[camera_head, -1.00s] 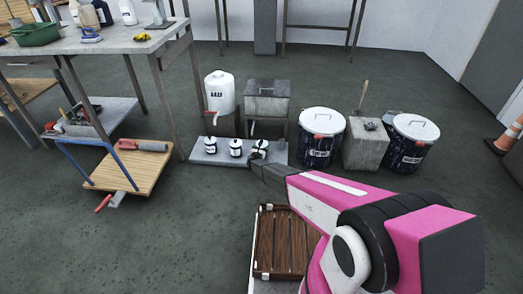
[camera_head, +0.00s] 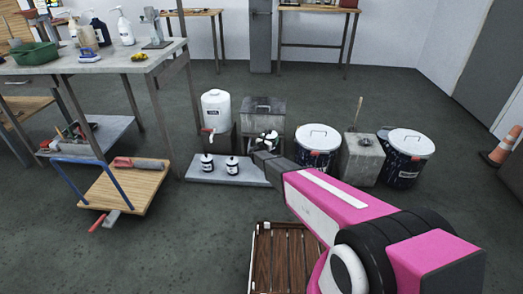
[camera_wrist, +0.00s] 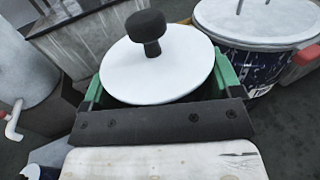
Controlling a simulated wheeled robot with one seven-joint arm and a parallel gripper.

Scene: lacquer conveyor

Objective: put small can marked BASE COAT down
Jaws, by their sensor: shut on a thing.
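My gripper (camera_head: 266,145) is shut on a small can with a white lid (camera_head: 270,134). It holds the can above the right end of a low grey slab (camera_head: 218,178), in front of a grey metal box. In the wrist view the can's white lid (camera_wrist: 125,78) and black knob (camera_wrist: 146,27) fill the middle, between the green fingers of my gripper (camera_wrist: 158,88). Two similar small cans, a left one (camera_head: 207,162) and a right one (camera_head: 232,166), stand upright on the slab. The held can's label is hidden, and the others' labels are too small to read.
A white container with a tap (camera_head: 216,110) and the grey metal box (camera_head: 262,110) stand behind the slab. Two dark drums (camera_head: 316,158) (camera_head: 406,170) flank a concrete block (camera_head: 361,160) at right. A wooden crate (camera_head: 283,262) is in front. A low trolley (camera_head: 125,190) stands left.

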